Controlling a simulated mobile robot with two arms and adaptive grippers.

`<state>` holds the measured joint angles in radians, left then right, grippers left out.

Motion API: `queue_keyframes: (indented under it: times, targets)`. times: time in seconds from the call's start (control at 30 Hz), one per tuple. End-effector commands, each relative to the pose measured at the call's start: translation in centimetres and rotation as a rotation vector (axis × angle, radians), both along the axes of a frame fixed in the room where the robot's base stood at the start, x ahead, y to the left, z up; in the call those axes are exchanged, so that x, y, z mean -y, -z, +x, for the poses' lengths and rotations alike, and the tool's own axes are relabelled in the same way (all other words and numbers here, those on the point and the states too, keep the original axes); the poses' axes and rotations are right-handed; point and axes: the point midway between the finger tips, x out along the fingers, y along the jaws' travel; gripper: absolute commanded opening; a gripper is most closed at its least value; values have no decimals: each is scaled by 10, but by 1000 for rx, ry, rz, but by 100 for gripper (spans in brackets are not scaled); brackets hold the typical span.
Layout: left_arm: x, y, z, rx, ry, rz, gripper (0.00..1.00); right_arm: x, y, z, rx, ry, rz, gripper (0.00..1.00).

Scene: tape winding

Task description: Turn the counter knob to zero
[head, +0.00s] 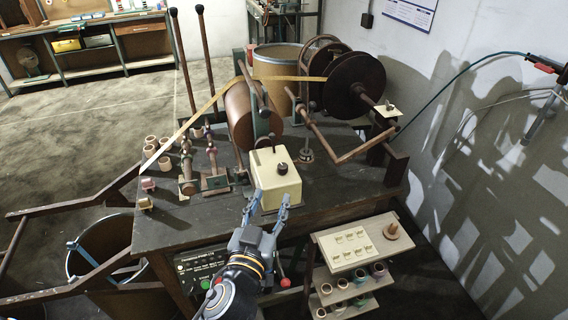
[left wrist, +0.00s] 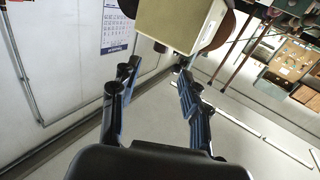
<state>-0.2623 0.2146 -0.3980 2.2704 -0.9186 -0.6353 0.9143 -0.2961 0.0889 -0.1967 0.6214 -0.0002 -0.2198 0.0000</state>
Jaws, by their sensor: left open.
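The counter is a cream box (head: 276,188) at the front edge of the dark workbench. A dark round knob (head: 282,168) stands on its top; any marking on it is too small to read. My left gripper (head: 268,206) is open and empty in front of the box, its two fingers spread toward the box's front face, below the knob. In the left wrist view the open fingers (left wrist: 157,72) point at the cream box (left wrist: 178,22), which is cut off by the top edge. My right gripper is not in view.
The winding machine with a brown drum (head: 239,117) and a dark reel (head: 355,84) stands behind the box. Small cups (head: 165,163) sit at the bench's left. A shelf cart (head: 345,236) stands to the front right. A green-button control panel (head: 205,275) is below the bench.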

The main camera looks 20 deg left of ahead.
Motion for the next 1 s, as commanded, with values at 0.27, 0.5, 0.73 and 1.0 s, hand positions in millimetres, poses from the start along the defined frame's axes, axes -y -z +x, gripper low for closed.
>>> queue_keyframes:
  times: [0.27,0.5,0.73,1.0]
  targets:
    - [-4,-5,62,2,-2,5,46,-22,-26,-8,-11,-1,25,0]
    - [-6,-3,101,0,-1,4,46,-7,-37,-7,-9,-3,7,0]
    - [-7,-1,114,-1,-1,2,46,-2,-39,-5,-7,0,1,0]
    - [-7,0,115,-1,-1,2,42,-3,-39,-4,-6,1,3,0]
